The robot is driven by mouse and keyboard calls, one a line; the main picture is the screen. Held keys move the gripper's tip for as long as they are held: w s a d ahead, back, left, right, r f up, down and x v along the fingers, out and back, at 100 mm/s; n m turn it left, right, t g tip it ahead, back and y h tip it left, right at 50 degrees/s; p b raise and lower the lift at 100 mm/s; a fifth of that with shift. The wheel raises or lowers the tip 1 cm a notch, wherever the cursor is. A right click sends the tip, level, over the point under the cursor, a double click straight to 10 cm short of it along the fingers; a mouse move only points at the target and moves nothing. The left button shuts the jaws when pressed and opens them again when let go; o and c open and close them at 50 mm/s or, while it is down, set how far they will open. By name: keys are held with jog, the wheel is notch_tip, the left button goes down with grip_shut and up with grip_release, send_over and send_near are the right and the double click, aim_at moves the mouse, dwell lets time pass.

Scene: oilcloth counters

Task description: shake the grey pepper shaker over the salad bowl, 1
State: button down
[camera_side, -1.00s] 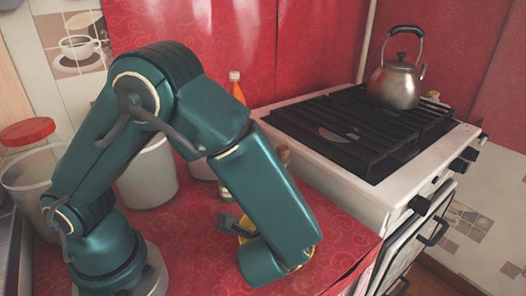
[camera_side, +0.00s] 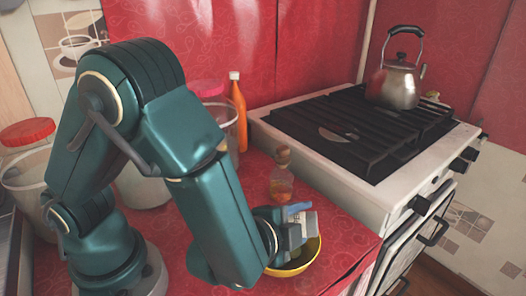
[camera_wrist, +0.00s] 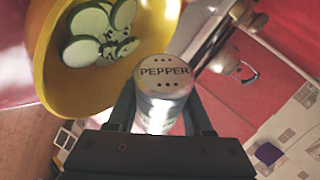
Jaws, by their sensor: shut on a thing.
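The grey pepper shaker (camera_wrist: 163,78) is between my gripper's fingers in the wrist view, its cap marked PEPPER with small holes facing the camera. My gripper (camera_side: 300,226) is shut on it; the fingers (camera_wrist: 160,108) are on both sides of the shaker. In the side view they are above the yellow salad bowl (camera_side: 305,262), near its back rim. The bowl (camera_wrist: 47,60) also shows at the left of the wrist view, with green-edged pale slices in it. My arm hides the bowl's left side in the side view. The shaker's exact tilt is hard to tell.
An amber bottle with a stopper (camera_side: 282,184) stands behind the bowl. An orange bottle (camera_side: 240,115) and several containers are farther back. The stove (camera_side: 365,130) with a kettle (camera_side: 397,84) is to the right. The counter's front edge is close to the bowl.

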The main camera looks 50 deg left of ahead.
notch_tip(320, 180, up, 5)
jog(key=m+g, duration=0.1)
jog(key=shift+m+g+y, duration=0.3)
jog(key=shift+g+y, duration=0.2)
jog(key=shift+y, duration=0.1)
notch_tip(320, 180, down, 6)
jog(key=shift+s+a+f, duration=0.15)
jog(key=shift+f, duration=0.05)
jog(key=f+m+g+y, duration=0.1)
jog(key=s+a+f+m+g+y, duration=0.1)
jog(key=shift+g, duration=0.3)
notch_tip(320, 180, up, 6)
jog(key=s+a+m+g+y, duration=0.1)
jog(key=m+g+y, duration=0.2)
jog(key=shift+s+a+y, duration=0.3)
jog(key=shift+s, duration=0.05)
